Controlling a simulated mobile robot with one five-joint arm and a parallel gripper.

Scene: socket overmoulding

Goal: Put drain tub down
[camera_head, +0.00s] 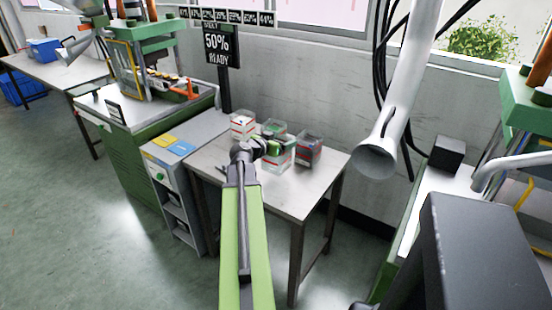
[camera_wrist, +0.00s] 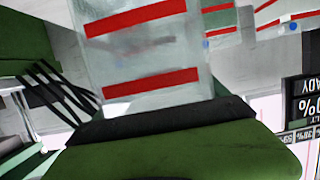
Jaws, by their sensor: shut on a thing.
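The drain tub appears to be the clear, boxy tub with red stripes (camera_head: 280,161) at the end of my arm in the head view. It fills the top middle of the wrist view (camera_wrist: 150,52). My gripper (camera_head: 270,146), green with dark jaw edges, is shut on it; the dark edge (camera_wrist: 165,122) lies against the tub's wall. The tub is over the light-topped table (camera_head: 305,195), among similar tubs. I cannot tell whether its base touches the tabletop. My gripper hides part of the tub.
Similar tubs stand close by: one at back left (camera_head: 243,126), one behind (camera_head: 273,127) and one at right (camera_head: 308,149). The table's front right is clear. A sign (camera_head: 219,45) on a post stands behind left. A pale hood pipe (camera_head: 376,158) hangs at right.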

